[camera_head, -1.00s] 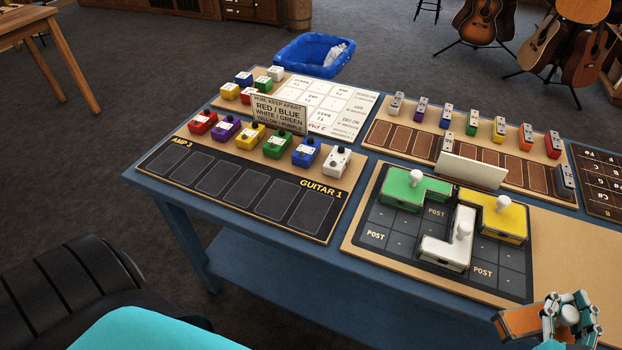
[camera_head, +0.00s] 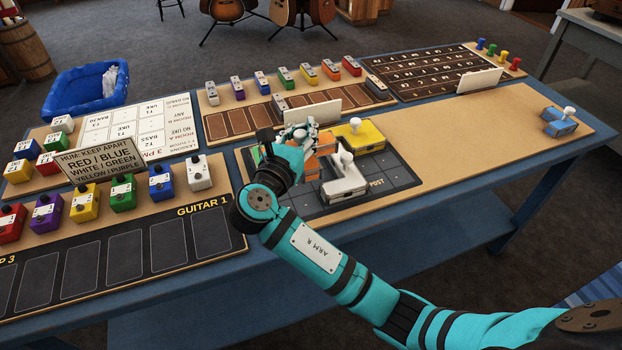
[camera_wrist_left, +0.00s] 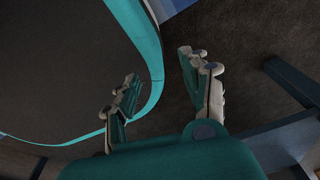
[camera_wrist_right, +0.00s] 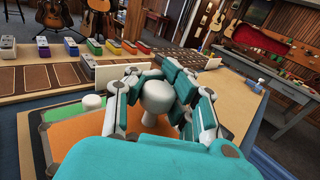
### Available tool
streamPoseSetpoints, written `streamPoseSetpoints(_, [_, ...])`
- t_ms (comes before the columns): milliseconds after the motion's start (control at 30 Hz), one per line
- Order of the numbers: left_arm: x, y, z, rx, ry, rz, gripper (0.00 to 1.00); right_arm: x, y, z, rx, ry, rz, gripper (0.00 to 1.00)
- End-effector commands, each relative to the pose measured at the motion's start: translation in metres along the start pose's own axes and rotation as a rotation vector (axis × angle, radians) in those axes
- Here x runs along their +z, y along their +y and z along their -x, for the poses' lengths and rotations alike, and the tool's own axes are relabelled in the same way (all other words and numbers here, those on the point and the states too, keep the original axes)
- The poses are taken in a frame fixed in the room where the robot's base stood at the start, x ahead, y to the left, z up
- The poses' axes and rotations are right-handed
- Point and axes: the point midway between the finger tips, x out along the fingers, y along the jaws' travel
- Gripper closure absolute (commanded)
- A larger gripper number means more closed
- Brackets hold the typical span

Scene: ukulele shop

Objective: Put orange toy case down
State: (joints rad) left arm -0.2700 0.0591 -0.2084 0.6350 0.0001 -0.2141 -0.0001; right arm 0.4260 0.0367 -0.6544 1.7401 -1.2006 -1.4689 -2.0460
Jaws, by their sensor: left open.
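My right gripper (camera_head: 298,133) is over the dark POST board and shut on the white knob of the orange toy case (camera_head: 320,146). In the right wrist view the knob (camera_wrist_right: 156,97) sits between the fingers, with the orange top (camera_wrist_right: 75,135) below. I cannot tell whether the case touches the board (camera_head: 395,172). The white case (camera_head: 343,185) and yellow case (camera_head: 362,136) stand close beside it. The green case (camera_wrist_right: 66,112) is mostly hidden behind my arm in the head view. My left gripper (camera_wrist_left: 162,82) is open and empty over the floor.
A blue case (camera_head: 560,124) stands at the table's right end. Bare tan board (camera_head: 470,130) lies between it and the POST board. A white card (camera_head: 313,112) stands just behind the gripper. Several small pedals and a sign (camera_head: 101,158) are to the left.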

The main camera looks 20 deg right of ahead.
Motion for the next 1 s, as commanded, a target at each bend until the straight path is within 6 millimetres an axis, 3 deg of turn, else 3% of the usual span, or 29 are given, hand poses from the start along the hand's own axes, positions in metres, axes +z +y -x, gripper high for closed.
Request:
streamPoseSetpoints(100, [0.009, -0.001, -0.003, -0.002, -0.012, 0.001, 0.53, -0.016, 0.003, 0.001, -0.016, 0.003, 0.005, 1.0])
streamPoseSetpoints(300, [0.052, -0.017, -0.003, -0.021, -0.077, -0.001, 0.53, -0.05, 0.002, 0.001, -0.015, 0.001, 0.004, 1.0])
streamPoseSetpoints(400, [0.062, -0.022, -0.003, -0.027, -0.093, 0.0, 0.53, -0.058, 0.002, 0.001, -0.014, 0.0, 0.002, 1.0])
streamPoseSetpoints(567, [0.057, -0.022, -0.005, -0.026, -0.082, 0.001, 0.53, -0.073, 0.002, 0.001, -0.014, 0.001, 0.004, 1.0])
streamPoseSetpoints(733, [0.032, -0.015, -0.011, -0.018, -0.044, 0.004, 0.53, -0.096, 0.002, 0.001, -0.013, 0.001, 0.003, 1.0])
streamPoseSetpoints(833, [0.023, -0.009, -0.011, -0.011, -0.03, 0.003, 0.53, -0.097, 0.002, 0.001, -0.013, 0.0, 0.0, 1.0])
streamPoseSetpoints(1000, [0.026, -0.006, -0.011, -0.008, -0.036, 0.0, 0.53, -0.097, 0.002, 0.001, -0.013, 0.001, 0.0, 1.0])
